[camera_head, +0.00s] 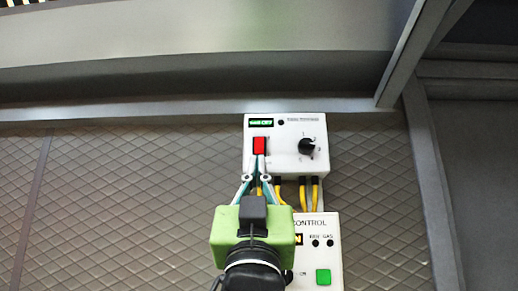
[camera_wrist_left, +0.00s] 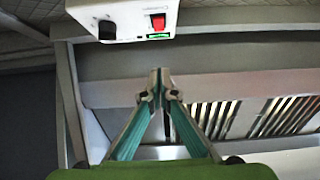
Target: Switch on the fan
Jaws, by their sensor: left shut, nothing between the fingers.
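A white fan control box (camera_head: 288,162) is fixed to the quilted metal wall. It carries a red rocker switch (camera_head: 260,145), a black knob (camera_head: 306,146) and a small green-lit display (camera_head: 261,122). My left gripper (camera_head: 259,162) is shut and empty, its fingertips pointing up at the lower edge of the red switch. In the left wrist view the box appears upside down at the top, with the red switch (camera_wrist_left: 158,21) beyond the closed fingertips (camera_wrist_left: 159,78). A gap shows between tips and switch there. My right gripper is in neither view.
A second white panel (camera_head: 325,225) marked CONTROL, with a green button (camera_head: 323,276), sits below, partly hidden by my left gripper. Yellow cables (camera_head: 309,192) join the two boxes. A metal hood (camera_head: 190,75) overhangs above. The wall to the left is clear.

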